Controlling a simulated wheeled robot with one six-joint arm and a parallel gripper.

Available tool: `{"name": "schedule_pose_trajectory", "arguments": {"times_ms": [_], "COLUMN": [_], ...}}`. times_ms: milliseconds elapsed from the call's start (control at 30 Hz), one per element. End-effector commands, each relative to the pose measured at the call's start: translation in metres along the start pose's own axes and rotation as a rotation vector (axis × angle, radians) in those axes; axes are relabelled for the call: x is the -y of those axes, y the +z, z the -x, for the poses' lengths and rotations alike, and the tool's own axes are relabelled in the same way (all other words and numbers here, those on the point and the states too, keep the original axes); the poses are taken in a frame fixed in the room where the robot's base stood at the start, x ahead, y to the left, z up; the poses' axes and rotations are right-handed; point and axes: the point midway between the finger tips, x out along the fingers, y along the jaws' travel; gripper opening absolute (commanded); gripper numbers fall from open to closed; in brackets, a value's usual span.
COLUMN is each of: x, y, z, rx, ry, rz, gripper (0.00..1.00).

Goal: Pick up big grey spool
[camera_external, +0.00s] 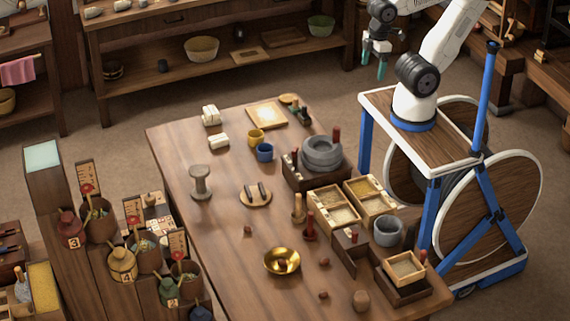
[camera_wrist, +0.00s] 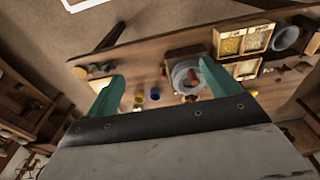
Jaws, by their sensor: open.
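The big grey spool (camera_external: 201,182) stands upright on the left part of the wooden table (camera_external: 180,150), with wide flanges and a narrow waist. My gripper (camera_external: 374,64) is open and empty, raised well away from the spool, beyond the table's far right corner. Its two teal fingers also show in the wrist view (camera_wrist: 163,78), spread apart with the table in the background. I cannot make out the spool in the wrist view.
A grey quern (camera_external: 322,153) and grain boxes crowd the right side. A brass bowl (camera_external: 282,261) is in front. Bare wood surrounds the spool.

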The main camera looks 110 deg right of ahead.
Motion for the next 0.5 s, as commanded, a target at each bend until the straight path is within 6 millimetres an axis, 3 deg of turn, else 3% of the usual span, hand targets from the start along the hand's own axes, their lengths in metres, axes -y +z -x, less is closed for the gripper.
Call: {"name": "schedule_pose_trajectory", "arguments": {"times_ms": [133, 233, 500], "x": [0.000, 0.000, 0.001], "y": [-0.010, -0.030, -0.126], "z": [-0.016, -0.024, -0.057], "rx": [0.093, 0.159, 0.207], "ry": [0.000, 0.000, -0.001], "rz": [0.001, 0.001, 0.002], "gripper": [0.88, 0.88, 0.88]}}
